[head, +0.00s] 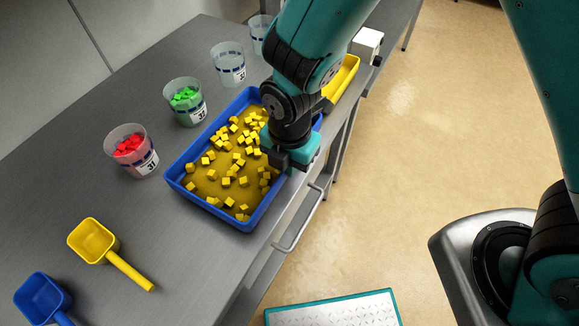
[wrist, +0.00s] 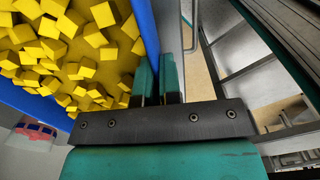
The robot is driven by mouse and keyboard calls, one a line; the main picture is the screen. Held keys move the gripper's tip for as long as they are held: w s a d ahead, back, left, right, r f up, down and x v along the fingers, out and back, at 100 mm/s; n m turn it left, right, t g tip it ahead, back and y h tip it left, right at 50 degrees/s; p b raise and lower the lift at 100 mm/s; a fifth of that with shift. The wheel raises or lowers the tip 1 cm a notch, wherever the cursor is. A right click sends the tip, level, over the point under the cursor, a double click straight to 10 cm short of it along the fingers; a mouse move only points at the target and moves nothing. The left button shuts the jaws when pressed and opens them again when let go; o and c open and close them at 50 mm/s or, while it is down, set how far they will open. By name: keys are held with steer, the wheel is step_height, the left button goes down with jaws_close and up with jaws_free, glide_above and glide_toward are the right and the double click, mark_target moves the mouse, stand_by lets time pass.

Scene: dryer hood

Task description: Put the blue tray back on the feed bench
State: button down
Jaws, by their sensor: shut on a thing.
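The blue tray (head: 210,209) is on the grey metal bench (head: 60,165), near its right-hand edge, and holds many yellow cubes. It looks level; whether it is slightly lifted, I cannot tell. My gripper (head: 288,160) is at the tray's right long side in the head view, shut on its wall. In the wrist view the two teal fingers of my gripper (wrist: 159,82) are close together at the blue tray wall (wrist: 143,25), with yellow cubes to the left. My arm hides the tray's far right corner in the head view.
Cups with red cubes (head: 128,146) and green cubes (head: 186,97) stand left of the tray, with clear cups (head: 229,66) behind. A yellow scoop (head: 95,242) and blue scoop (head: 42,296) lie in front. A yellow tray (head: 345,77) and white box (head: 367,44) are behind. A rail handle (head: 300,225) runs along the bench front.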

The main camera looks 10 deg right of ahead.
steer(key=shift+f, duration=1.2)
steer(key=shift+f, duration=0.2)
steer(key=c, duration=1.3)
jaws_free()
step_height(320, 180, up, 13)
steer(key=shift+d+f+b, duration=0.1)
steer(key=shift+f+b, duration=0.1)
steer(key=shift+b, duration=0.4)
steer(key=s+d+r+m+y, duration=0.2)
steer(key=s+d+r+m, duration=0.3)
steer(key=m, duration=0.5)
steer(key=s+d+r+m+y, duration=0.2)
steer(key=s+d+r+m, duration=0.2)
steer(key=r+m, duration=0.3)
steer(key=shift+s+d+r+m, duration=0.35)
steer(key=shift+s+m, duration=0.35)
steer(key=shift+m, duration=1.5)
